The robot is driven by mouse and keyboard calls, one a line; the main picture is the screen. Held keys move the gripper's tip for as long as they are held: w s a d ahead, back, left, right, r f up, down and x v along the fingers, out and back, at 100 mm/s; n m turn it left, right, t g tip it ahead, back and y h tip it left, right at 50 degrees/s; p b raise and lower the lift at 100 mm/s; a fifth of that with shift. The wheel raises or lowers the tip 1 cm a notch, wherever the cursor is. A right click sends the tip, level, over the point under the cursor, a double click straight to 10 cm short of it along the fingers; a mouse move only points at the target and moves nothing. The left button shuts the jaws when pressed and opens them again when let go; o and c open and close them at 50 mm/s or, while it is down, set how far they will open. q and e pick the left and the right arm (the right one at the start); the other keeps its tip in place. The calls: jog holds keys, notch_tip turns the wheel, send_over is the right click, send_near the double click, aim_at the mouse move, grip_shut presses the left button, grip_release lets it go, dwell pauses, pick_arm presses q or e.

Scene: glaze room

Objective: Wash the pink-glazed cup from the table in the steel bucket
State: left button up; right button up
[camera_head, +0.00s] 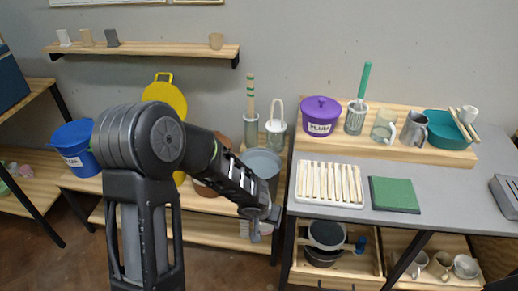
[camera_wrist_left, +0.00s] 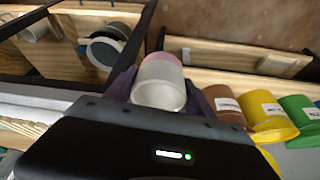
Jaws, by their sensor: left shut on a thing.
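My left gripper (camera_head: 262,220) reaches in from the left in the head view, in front of the bench and low, near the table's left edge. In the left wrist view it is shut on a cup (camera_wrist_left: 160,88), pale grey-white with a pink band (camera_wrist_left: 164,58) at its far end. The cup's opening faces the wrist camera. The gripper is in front of the bucket. My right gripper is not in view.
The grey table (camera_head: 455,195) holds a white slatted rack (camera_head: 330,184) and a green mat (camera_head: 394,194). A raised shelf behind carries a purple pot (camera_head: 321,115), jars and a teal basin (camera_head: 447,130). Open compartments below hold a dark pot (camera_head: 325,257) and cups. A blue bucket (camera_head: 74,147) stands left.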

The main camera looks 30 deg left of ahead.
pick_arm(q)
jog(key=a+n+y+b, duration=0.1)
jog(key=a+n+b, duration=0.2)
jog(key=a, duration=1.4)
jog(key=shift+w+r+b, duration=0.15)
jog(key=shift+r+b, duration=0.15)
jog(key=shift+b, duration=0.75)
